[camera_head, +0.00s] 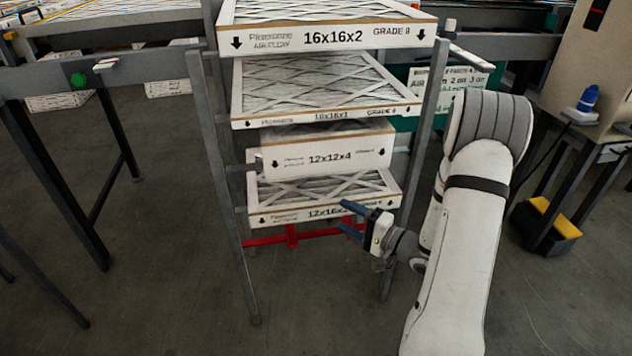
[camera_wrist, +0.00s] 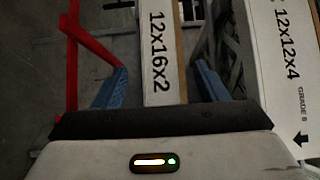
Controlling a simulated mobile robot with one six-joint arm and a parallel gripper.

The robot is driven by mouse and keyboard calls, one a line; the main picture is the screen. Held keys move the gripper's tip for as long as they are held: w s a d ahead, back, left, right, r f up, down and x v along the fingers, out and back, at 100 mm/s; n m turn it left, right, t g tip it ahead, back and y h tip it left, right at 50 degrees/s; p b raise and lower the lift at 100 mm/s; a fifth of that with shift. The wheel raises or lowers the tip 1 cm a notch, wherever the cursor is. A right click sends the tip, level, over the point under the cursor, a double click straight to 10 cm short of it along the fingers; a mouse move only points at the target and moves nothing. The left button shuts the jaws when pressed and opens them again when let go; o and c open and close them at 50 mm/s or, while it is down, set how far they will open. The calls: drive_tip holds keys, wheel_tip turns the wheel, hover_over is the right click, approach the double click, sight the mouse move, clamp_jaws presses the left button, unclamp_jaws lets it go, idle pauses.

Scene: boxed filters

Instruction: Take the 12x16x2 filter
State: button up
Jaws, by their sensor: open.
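The 12x16x2 filter (camera_head: 283,217) lies flat on the lowest level of the rack, its white labelled front edge facing out. My gripper (camera_head: 346,217) is open and empty in front of the right part of that edge, its blue fingers pointing at it. In the wrist view, the filter's label (camera_wrist: 160,60) shows between the two spread fingers (camera_wrist: 160,82), one on each side of the edge. I cannot tell whether the fingers reach past the front face. The end of the label is partly hidden by my gripper in the head view.
The 12x12x4 filter (camera_head: 330,158) sits just above; it also shows in the wrist view (camera_wrist: 285,70). A 16x16x1 filter (camera_head: 330,116) and a 16x16x2 filter (camera_head: 325,38) are higher. Grey rack posts (camera_head: 222,190) flank the filters; a red bar (camera_head: 290,238) runs below.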

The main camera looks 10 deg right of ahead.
sight(334, 211)
drive_tip(key=b+x, duration=0.1)
drive_tip(key=x, duration=0.4)
drive_tip(key=shift+w+a, duration=0.2)
drive_tip(key=shift+a, duration=0.1)
drive_tip(key=c, duration=1.2)
